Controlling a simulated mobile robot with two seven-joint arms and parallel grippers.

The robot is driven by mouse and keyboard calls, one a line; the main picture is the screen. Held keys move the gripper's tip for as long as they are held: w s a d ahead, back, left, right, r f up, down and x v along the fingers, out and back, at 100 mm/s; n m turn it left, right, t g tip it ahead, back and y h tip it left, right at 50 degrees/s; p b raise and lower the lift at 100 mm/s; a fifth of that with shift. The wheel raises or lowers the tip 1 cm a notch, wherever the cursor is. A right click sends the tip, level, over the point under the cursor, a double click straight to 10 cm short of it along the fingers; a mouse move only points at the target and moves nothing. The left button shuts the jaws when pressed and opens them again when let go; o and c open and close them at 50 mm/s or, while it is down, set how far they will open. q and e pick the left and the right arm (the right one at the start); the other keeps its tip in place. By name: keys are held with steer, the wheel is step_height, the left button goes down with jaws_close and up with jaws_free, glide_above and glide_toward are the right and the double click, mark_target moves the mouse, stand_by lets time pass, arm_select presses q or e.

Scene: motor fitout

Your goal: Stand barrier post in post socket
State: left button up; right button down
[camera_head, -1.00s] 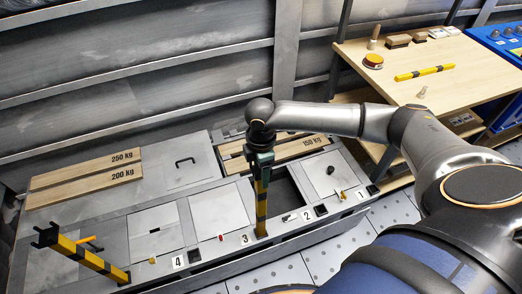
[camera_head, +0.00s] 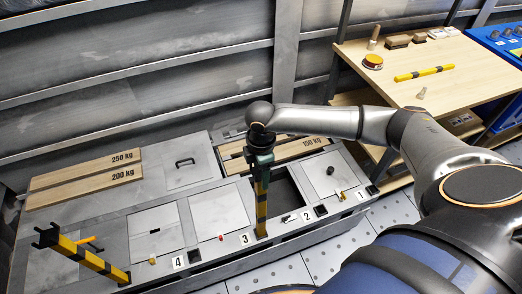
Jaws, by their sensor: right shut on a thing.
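My right gripper (camera_head: 261,168) is shut on the upper part of a yellow and black striped barrier post (camera_head: 262,205). The post is about upright. Its lower end is at the front strip of the grey platform, beside the number 3 label (camera_head: 245,239). The post covers the spot under it, so I cannot tell whether its foot is inside a socket or just above one. Dark square sockets show by label 4 (camera_head: 194,256), label 2 (camera_head: 320,210) and label 1 (camera_head: 372,190). My left gripper is not in view.
Another striped post (camera_head: 90,258) with a black bracket stands at the left. A striped bar (camera_head: 424,73) lies on the wooden table (camera_head: 470,75). A dark opening (camera_head: 288,192) lies right of the held post. Weight boards (camera_head: 85,180) lie at the back left.

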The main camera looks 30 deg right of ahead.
stand_by(0.3)
steer(key=shift+c, duration=0.7)
jaws_free()
steer(key=shift+o, duration=0.3)
steer(key=shift+s+f, duration=0.1)
step_height(320, 180, up, 13)
steer(key=shift+f, duration=0.15)
steer(key=shift+a, duration=0.1)
